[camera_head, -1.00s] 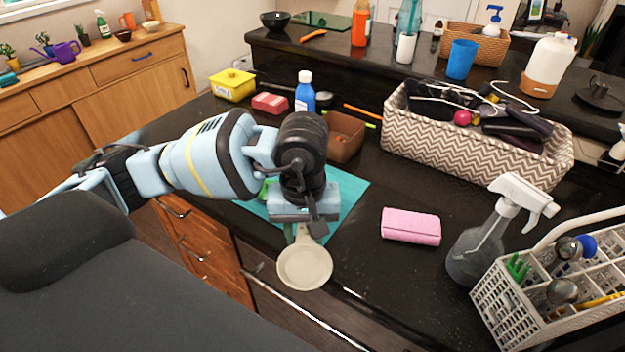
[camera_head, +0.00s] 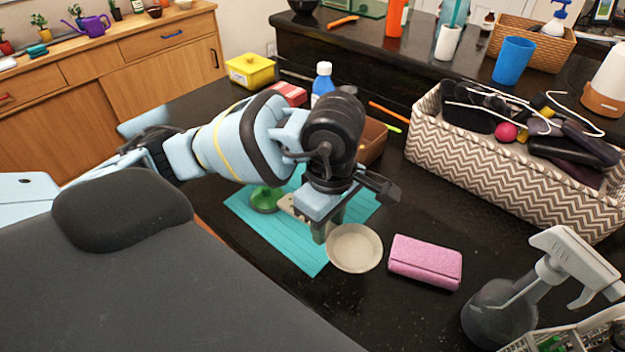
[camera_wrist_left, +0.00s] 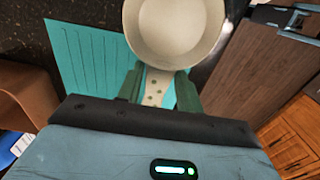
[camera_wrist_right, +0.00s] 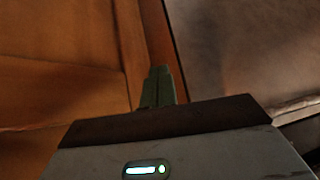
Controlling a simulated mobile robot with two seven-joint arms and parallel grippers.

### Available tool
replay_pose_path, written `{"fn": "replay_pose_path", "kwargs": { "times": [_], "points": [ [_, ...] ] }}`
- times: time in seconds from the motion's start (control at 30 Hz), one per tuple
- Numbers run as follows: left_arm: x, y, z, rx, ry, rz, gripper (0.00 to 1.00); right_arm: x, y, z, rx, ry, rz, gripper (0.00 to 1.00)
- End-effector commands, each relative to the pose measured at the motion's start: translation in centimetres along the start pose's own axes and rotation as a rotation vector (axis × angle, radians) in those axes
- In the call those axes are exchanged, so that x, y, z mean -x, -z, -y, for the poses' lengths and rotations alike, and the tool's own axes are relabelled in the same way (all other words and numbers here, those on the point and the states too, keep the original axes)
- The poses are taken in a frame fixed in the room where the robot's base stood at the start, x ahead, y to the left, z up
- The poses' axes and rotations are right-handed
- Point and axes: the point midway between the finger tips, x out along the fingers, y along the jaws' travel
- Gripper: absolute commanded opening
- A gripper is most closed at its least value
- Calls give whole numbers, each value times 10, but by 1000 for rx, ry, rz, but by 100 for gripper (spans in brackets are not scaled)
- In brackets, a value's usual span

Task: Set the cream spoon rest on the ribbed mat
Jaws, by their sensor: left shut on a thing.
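The exact height above the mat is unclear. My right gripper (camera_wrist_right: 158,88) is shut and empty, near orange-brown wood.
A green object (camera_head: 265,199) stands on the mat. A spray bottle (camera_head: 505,305), a patterned basket (camera_head: 520,165) and a brown box (camera_head: 374,140) stand around. Bare counter shows before the pink item.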

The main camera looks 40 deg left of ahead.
Motion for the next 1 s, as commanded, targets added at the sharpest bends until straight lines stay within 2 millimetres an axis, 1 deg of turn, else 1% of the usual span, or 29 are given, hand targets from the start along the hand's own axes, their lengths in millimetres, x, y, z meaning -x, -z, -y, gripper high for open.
{"fn": "replay_pose_path", "kwargs": {
  "times": [0.4,0.6,0.73,1.0],
  "points": [
    [-7,62,-70,6,-1,0,8,2,6,-3,12,0,-10,0],
    [-11,87,-97,4,-1,0,8,2,7,-3,13,-1,-12,0],
    [-12,94,-106,2,-2,0,8,2,7,-3,12,-1,-12,0],
    [-13,97,-110,0,-2,0,8,2,7,-2,9,-2,-11,0]
  ]
}}
